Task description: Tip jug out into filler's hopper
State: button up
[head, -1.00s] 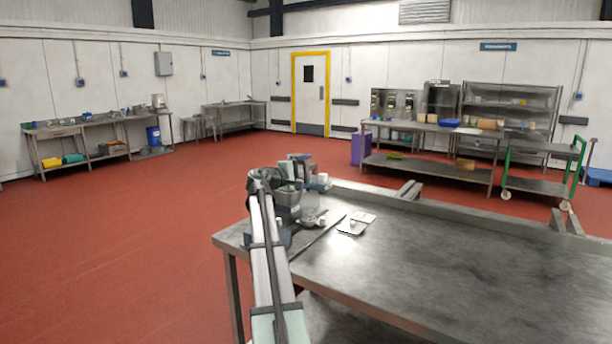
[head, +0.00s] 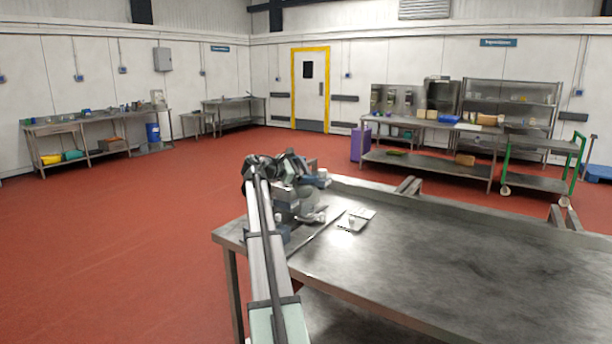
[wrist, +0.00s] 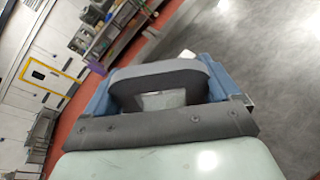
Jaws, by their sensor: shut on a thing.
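My gripper (wrist: 160,88) shows in the wrist view with its blue fingers closed on a dark grey curved piece (wrist: 155,72), which I take to be part of the jug. The jug's mouth and contents are not visible. A small pale grey patch shows through the gap below that piece. In the head view my gripper (head: 316,181) is at the far left corner of the steel table, above a cluster of grey metal parts (head: 290,211) that looks like the filler. My arm partly hides it, and I cannot make out the hopper's opening.
The steel table (head: 430,250) is mostly bare to the right. Small pale flat items (head: 355,221) lie near its left end. Red floor is open to the left. Benches, a purple bin (head: 361,144) and a green trolley (head: 540,170) stand far back.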

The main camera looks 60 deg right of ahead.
jog(key=w+r+n, duration=0.1)
jog(key=w+d+r+n+g, duration=0.1)
jog(key=n, duration=0.1)
jog(key=w+d+r+n+y, duration=0.1)
jog(key=w+r, duration=0.1)
jog(key=shift+r+n+g, duration=0.1)
jog(key=shift+n+g, duration=0.2)
jog(key=shift+s+a, duration=0.1)
jog(key=shift+s, duration=0.05)
jog(key=shift+w+d+r+n, duration=0.15)
jog(key=shift+w+d+n, duration=0.1)
jog(key=shift+w, duration=0.15)
jog(key=shift+w+d+r+n, duration=0.15)
jog(key=shift+w+n, duration=0.1)
jog(key=shift+w, duration=0.15)
jog(key=shift+w+d+r+n+g, duration=0.1)
jog(key=shift+w+d+n+g, duration=0.25)
jog(key=shift+w, duration=0.25)
jog(key=shift+y, duration=0.3)
jog(key=shift+w, duration=0.1)
jog(key=shift+w+d+r+n, duration=0.2)
jog(key=shift+w+n, duration=0.25)
jog(key=shift+n, duration=0.1)
